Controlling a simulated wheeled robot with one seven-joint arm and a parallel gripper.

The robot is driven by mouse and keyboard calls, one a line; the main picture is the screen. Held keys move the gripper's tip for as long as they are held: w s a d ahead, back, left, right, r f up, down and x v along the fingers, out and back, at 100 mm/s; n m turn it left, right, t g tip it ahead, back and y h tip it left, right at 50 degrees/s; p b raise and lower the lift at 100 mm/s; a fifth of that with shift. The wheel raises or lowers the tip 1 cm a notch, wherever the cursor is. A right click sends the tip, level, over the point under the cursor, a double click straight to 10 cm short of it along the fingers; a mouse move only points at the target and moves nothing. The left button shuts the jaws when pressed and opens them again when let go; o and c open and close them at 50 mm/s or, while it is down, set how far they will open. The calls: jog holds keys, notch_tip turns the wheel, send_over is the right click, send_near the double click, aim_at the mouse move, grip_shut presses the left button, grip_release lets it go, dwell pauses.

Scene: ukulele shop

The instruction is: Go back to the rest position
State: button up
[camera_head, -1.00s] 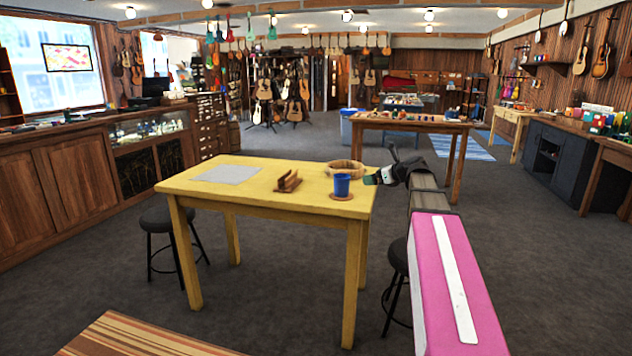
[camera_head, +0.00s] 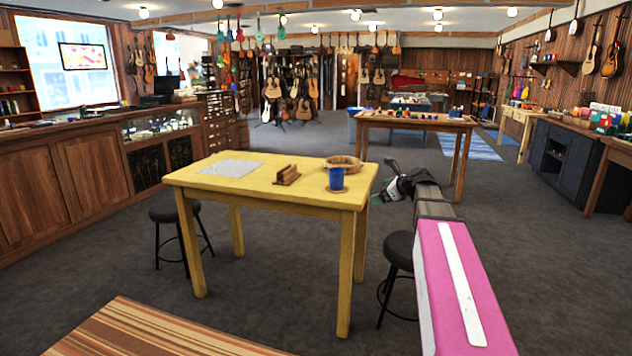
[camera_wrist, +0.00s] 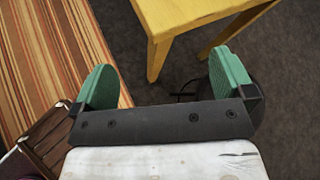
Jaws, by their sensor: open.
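My gripper (camera_head: 384,190) is at the end of my arm, just off the right end of the yellow table (camera_head: 270,190), apart from it. In the wrist view, the two green finger pads of my gripper (camera_wrist: 163,85) stand wide apart with nothing between them. Below them the wrist view shows the yellow table's corner and leg (camera_wrist: 160,55), and dark floor. On the table, a blue cup (camera_head: 336,179) stands upright on a round brown coaster (camera_head: 337,190). A wooden holder (camera_head: 287,175), a round wooden tray (camera_head: 343,162) and a grey sheet (camera_head: 230,168) are there too.
A black stool (camera_head: 399,250) stands close under my arm, and another stool (camera_head: 172,212) is at the table's left. A striped orange surface (camera_head: 150,330) lies in the foreground. A wooden table (camera_head: 415,123) stands behind. Grey floor (camera_head: 520,240) is clear to the right.

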jog(key=s+a+f+n+g+h, duration=0.2)
jog(key=s+f+n+g+h, duration=0.2)
jog(key=s+f+n, duration=0.7)
jog(key=s+a+f+n+g+h, duration=0.3)
jog(key=s+f+n, duration=0.9)
jog(key=f, duration=0.7)
jog(key=s+g, duration=0.1)
jog(key=s, duration=0.2)
jog(key=shift+s+a+g+h, duration=0.25)
jog(key=shift+a+g+h, duration=0.05)
jog(key=shift+a+h, duration=0.1)
